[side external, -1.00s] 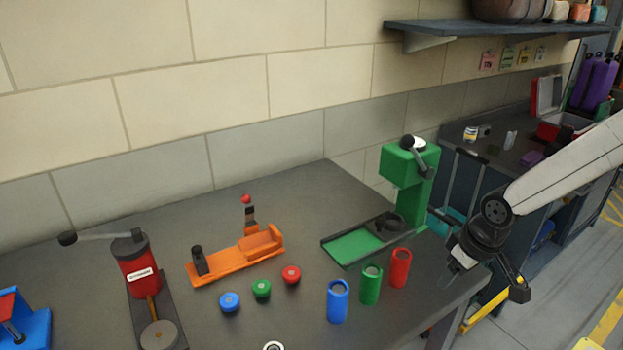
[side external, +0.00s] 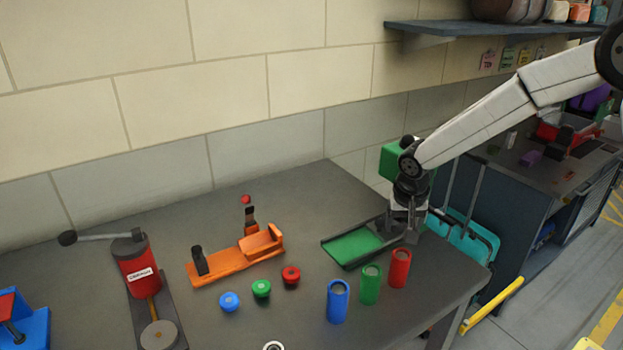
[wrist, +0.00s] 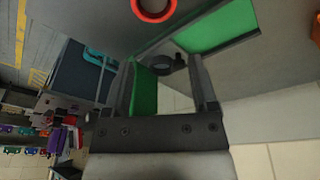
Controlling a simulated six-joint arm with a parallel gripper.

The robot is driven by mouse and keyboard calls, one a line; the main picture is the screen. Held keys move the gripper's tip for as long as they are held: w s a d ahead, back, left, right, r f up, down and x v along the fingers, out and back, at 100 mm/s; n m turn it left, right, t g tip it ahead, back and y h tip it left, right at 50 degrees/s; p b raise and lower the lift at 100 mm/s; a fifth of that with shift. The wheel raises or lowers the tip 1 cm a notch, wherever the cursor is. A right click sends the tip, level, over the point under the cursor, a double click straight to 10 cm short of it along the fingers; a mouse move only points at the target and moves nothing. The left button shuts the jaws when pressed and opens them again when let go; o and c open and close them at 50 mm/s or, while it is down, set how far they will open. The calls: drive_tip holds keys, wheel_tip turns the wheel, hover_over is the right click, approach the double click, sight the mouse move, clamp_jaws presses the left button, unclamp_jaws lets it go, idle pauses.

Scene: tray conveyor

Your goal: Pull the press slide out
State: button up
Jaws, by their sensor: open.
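The green press (side external: 393,160) stands at the back right of the table, mostly hidden behind my arm. Its green base plate with a dark rim (side external: 352,246) reaches out to the left. In the wrist view a dark slide part with a round ring (wrist: 161,64) and a small dark knob (wrist: 180,62) lies beyond my fingertips, beside the green plate (wrist: 222,28). My gripper (side external: 404,228) points down at the right end of the base. Its fingers are spread in the wrist view (wrist: 161,66), with the green press body (wrist: 145,92) showing between them. I cannot tell whether they touch the slide.
Blue (side external: 337,301), green (side external: 370,285) and red (side external: 399,268) cylinders stand close in front of the press. Three coloured caps (side external: 261,289) and an orange fixture (side external: 235,262) are to the left. The table edge is near on the right.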

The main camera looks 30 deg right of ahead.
sight(380, 221)
drive_tip(key=w+d+f+m+h, duration=0.2)
drive_tip(key=w+m, duration=0.4)
drive_tip(key=w, duration=0.5)
drive_tip(key=shift+d+m, duration=0.3)
drive_tip(key=shift+d, duration=0.15)
drive_tip(key=shift+f, duration=0.1)
drive_tip(key=shift+x, duration=3.8)
drive_tip(key=shift+s+d, duration=0.1)
drive_tip(key=shift+s, duration=0.05)
clamp_jaws()
